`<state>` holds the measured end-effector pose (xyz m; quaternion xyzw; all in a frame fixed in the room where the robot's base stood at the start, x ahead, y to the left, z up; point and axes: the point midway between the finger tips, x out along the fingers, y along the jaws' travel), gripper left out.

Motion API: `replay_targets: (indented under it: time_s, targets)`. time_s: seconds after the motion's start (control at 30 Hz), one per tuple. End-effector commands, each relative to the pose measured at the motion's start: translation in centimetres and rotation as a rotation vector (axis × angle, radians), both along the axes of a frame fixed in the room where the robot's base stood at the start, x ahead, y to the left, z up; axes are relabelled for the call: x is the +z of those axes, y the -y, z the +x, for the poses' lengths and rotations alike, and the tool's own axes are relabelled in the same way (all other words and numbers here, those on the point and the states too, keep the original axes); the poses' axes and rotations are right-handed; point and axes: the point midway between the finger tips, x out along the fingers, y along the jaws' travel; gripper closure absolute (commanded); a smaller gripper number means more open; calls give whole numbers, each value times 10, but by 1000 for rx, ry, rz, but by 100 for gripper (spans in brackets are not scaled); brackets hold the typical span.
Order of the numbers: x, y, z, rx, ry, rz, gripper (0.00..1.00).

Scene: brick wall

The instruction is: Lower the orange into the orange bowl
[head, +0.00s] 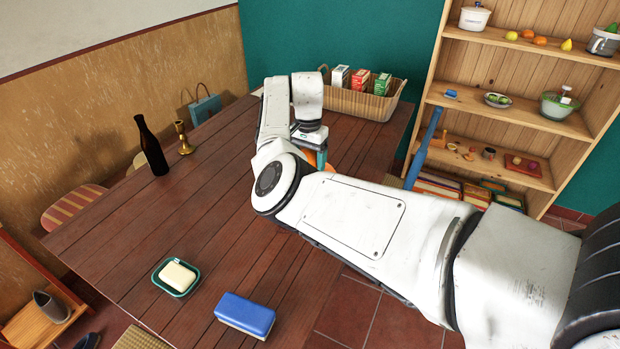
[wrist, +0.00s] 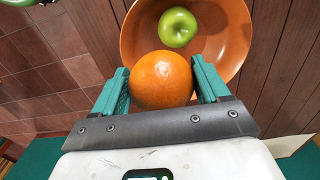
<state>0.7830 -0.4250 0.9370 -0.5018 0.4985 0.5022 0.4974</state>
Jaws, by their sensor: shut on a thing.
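My gripper (wrist: 160,85) has its two teal fingers shut on the orange (wrist: 161,80), one on each side. In the wrist view the orange covers the near part of the orange bowl (wrist: 232,38). A green apple (wrist: 179,27) lies in the bowl, beyond the orange. I cannot tell how high the orange is over the bowl. In the head view my gripper (head: 313,157) is over the far part of the table, and my arm hides most of the bowl and the orange.
A wicker basket (head: 350,103) with several cartons stands behind my gripper on the wooden table (head: 200,215). A dark bottle (head: 151,146) and a brass candlestick (head: 184,138) stand to the left.

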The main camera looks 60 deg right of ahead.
Motion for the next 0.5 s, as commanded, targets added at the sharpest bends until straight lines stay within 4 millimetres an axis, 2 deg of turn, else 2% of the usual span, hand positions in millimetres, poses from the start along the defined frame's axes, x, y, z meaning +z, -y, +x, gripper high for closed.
replay_targets:
  time_s: [0.03,0.5]
  targets:
    - [-9,6,4,1,3,1,61]
    - [-22,45,32,2,4,0,61]
